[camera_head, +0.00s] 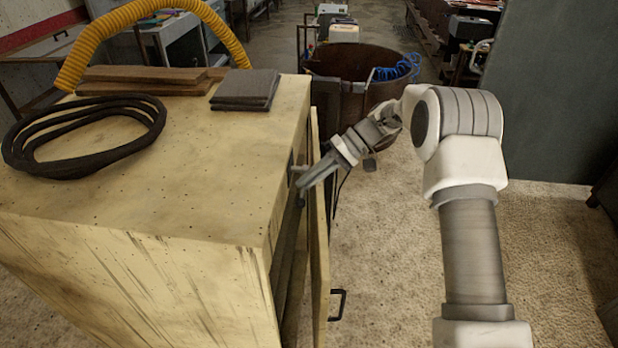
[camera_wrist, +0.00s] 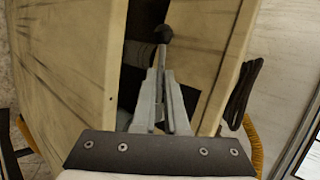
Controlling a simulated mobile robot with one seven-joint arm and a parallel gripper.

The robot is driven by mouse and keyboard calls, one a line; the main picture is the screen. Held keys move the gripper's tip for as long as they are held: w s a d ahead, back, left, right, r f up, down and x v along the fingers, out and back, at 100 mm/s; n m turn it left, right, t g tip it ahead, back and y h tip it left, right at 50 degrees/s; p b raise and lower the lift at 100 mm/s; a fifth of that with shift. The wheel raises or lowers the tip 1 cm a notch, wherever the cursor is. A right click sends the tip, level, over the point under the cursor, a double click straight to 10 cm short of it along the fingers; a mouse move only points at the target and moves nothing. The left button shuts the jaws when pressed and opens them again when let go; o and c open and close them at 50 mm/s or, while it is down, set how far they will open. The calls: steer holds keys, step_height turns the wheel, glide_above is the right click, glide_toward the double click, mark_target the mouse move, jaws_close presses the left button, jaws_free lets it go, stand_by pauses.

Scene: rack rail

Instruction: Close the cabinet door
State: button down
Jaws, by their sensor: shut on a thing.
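The wooden cabinet (camera_head: 190,185) stands at left in the head view. Its door (camera_head: 319,265), with a black handle (camera_head: 338,304), is ajar on the right side, with a dark gap behind it. The door appears as the large left panel (camera_wrist: 60,70) in the wrist view. My gripper (camera_head: 305,180) is at the gap by the door's upper edge. Contact with the door cannot be told.
A black cable coil (camera_head: 85,135), wooden boards (camera_head: 145,80), dark pads (camera_head: 245,90) and a yellow hose (camera_head: 100,30) lie on or by the cabinet top. A rusty drum (camera_head: 350,62) stands behind. Floor right of the door is open beneath my arm.

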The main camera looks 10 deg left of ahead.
steer(key=shift+r+g, duration=0.1)
steer(key=shift+g, duration=0.2)
stand_by(0.4)
steer(key=c, duration=1.2)
jaws_free()
steer(key=shift+c, duration=0.2)
steer(key=v, duration=1.7)
steer(key=shift+d, duration=0.25)
steer(key=shift+r, duration=0.1)
